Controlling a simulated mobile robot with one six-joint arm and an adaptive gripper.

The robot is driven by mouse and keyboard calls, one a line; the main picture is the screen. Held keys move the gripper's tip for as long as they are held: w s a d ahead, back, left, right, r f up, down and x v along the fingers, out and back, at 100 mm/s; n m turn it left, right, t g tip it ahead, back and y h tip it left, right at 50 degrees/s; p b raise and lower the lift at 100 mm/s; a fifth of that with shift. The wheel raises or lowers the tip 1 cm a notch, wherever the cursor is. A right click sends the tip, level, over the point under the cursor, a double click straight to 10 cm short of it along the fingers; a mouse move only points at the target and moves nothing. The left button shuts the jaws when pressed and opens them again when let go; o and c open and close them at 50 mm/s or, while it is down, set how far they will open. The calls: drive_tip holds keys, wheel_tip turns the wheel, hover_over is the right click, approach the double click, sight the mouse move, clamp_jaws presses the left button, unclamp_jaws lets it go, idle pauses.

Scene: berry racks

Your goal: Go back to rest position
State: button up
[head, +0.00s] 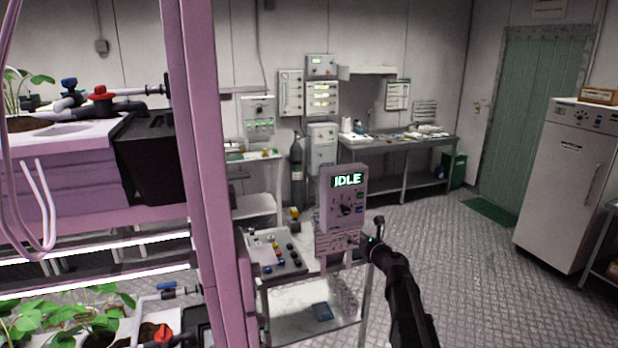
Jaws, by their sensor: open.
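My gripper (369,241) is at the end of my black arm, which rises from the bottom edge right of centre. It appears in front of the lower right side of a grey control box (343,208) whose green display reads IDLE. I cannot tell whether the two touch. The gripper is open and I see nothing held in it. Its fingers are small and dark, partly lost against the arm.
A pink rack post (203,170) and berry rack with green plants (80,318) fill the left. A small cart (318,318) with a button panel (272,252) stands beside the arm. A workbench (410,145) is behind, a white cabinet (565,185) right. Floor (470,270) between is clear.

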drive_tip(key=s+a+f+n+g, duration=0.45)
drive_tip(key=s+n, duration=0.25)
drive_tip(key=n, duration=0.2)
drive_tip(key=s+a+f+n+g, duration=0.35)
drive_tip(key=s+f+n, duration=0.2)
drive_tip(key=n, duration=0.35)
drive_tip(key=s+d+f+n+g+h, duration=0.3)
drive_tip(key=s+n+g, duration=0.1)
drive_tip(key=s+n, duration=0.3)
drive_tip(key=s+d+f+n+g+h, duration=0.3)
drive_tip(key=s+n, duration=0.4)
drive_tip(key=s, duration=0.5)
drive_tip(key=shift+d+f+n+g+h, duration=0.3)
drive_tip(key=shift+d+f+g+h, duration=0.1)
drive_tip(key=shift+d+f+h, duration=0.15)
drive_tip(key=shift+w, duration=0.1)
